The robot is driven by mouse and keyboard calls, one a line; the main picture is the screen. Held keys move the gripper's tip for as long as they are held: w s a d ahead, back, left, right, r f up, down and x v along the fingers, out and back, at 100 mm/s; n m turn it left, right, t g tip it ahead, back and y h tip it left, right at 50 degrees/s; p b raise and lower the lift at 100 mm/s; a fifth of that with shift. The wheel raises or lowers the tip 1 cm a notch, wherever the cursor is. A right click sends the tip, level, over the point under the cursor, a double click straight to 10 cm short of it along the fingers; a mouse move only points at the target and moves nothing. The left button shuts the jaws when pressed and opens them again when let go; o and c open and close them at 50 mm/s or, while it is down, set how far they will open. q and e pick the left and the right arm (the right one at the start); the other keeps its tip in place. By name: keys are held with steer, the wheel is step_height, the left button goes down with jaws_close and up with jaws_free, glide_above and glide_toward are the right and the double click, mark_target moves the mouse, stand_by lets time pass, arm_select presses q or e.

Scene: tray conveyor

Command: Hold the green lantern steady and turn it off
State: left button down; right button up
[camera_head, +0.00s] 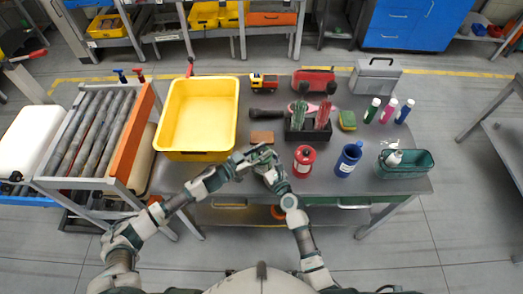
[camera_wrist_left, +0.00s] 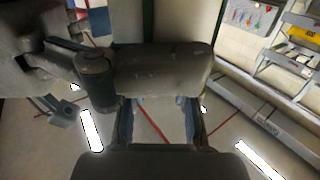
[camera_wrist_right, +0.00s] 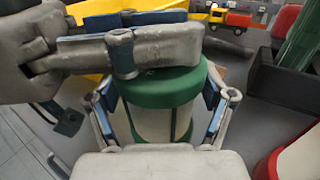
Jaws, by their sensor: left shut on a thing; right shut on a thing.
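The green lantern (camera_wrist_right: 163,100) has a green top and a pale body with green bars. It stands between the fingers of my right gripper (camera_wrist_right: 165,115), which is shut around its body in the right wrist view. My left gripper (camera_head: 250,156) meets it from the left, its fingers lying across the lantern's top in the right wrist view. The left wrist view is mostly filled by grey gripper parts, so the left contact point is hidden there. In the head view the two grippers overlap and cover most of the lantern. No light state can be told.
A yellow bin (camera_head: 165,140) stands left, a brown block (camera_head: 262,138) just behind the grippers. A red canister (camera_head: 304,161), blue canister (camera_head: 348,160) and green basket (camera_head: 425,163) stand right. A black caddy (camera_head: 296,134) is behind. The roller conveyor (camera_head: 92,130) is far left.

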arm_select(q)
steer(key=shift+r+n+t+y, duration=0.1)
steer(key=shift+n+t+y, duration=0.9)
steer(key=shift+n+t, duration=0.15)
arm_select(e)
steer(key=shift+s+a+f, duration=0.1)
arm_select(q)
steer(key=shift+t+y, duration=0.25)
steer(key=shift+y, duration=0.05)
steer(key=shift+w+a, duration=0.1)
steer(key=c, duration=0.9)
jaws_free()
steer(key=shift+o, duration=0.2)
steer(key=shift+s, duration=0.2)
steer(key=v, duration=1.1)
steer(key=shift+s+a, duration=0.25)
steer(key=shift+s, duration=0.05)
